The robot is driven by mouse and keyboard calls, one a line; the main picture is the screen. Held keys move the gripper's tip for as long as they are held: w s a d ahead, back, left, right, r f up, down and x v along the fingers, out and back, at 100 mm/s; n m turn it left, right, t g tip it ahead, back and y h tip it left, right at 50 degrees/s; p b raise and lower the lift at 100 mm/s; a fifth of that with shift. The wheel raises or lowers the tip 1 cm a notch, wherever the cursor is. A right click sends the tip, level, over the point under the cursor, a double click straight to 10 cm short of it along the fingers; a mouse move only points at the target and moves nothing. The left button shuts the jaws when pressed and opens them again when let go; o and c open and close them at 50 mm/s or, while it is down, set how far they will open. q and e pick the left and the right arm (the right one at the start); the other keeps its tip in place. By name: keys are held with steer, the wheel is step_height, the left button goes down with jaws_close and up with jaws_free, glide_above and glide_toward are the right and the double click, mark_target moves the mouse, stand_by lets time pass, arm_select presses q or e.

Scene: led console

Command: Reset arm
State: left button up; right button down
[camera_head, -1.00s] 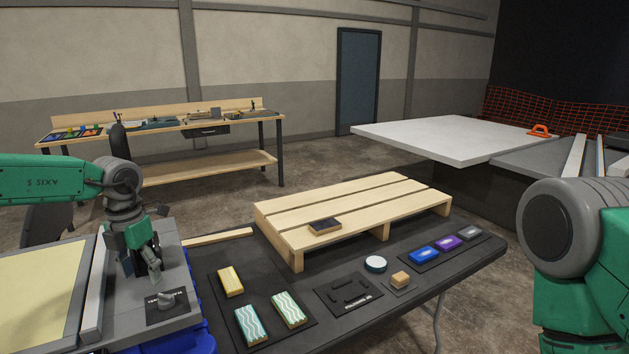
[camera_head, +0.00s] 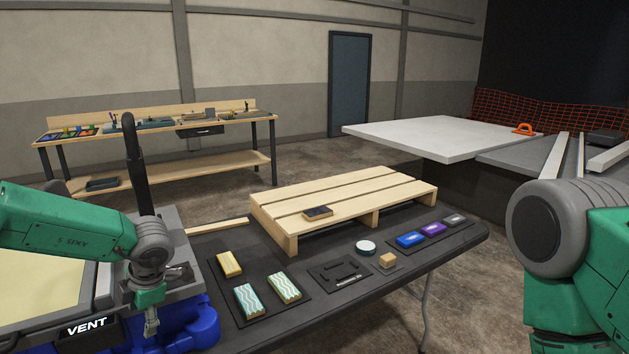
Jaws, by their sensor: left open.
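My left arm comes in from the left, green with a grey wrist. My left gripper (camera_head: 151,318) points down in front of the console (camera_head: 112,305) at the lower left, near its front edge. It is open, and I see nothing between its fingers. The console has a pale yellow panel (camera_head: 38,289) and a "VENT" label (camera_head: 87,326). The arm covers much of its top, including part of the knob area. My right arm shows only as a green and grey part at the right edge. Its gripper is out of view.
A dark table (camera_head: 330,297) holds a wooden pallet (camera_head: 345,197), wavy-patterned blocks (camera_head: 285,287), a yellow block (camera_head: 229,263), a round white-topped piece (camera_head: 366,247) and coloured blocks (camera_head: 409,239). A workbench (camera_head: 160,132) stands behind.

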arm_select(q)
steer(key=s+d+f+m+t+b, duration=0.25)
steer(key=s+f+m, duration=0.35)
steer(key=f+m, duration=0.3)
steer(key=s+d+f+m+t+b, duration=0.2)
steer(key=s+d+f+m+b, duration=0.35)
steer(key=f, duration=0.55)
steer(key=s+f+m+g+h+b, duration=0.1)
steer(key=s+f+m+g+h, duration=0.1)
steer(key=s+m, duration=0.5)
steer(key=s+f+m+g+h+b, duration=0.1)
steer(key=s+f+m, duration=0.4)
steer(key=s, duration=1.4)
steer(key=shift+f+m+g+h+b, duration=0.15)
steer(key=shift+m+g+h+b, duration=0.3)
steer(key=shift+m+g, duration=0.55)
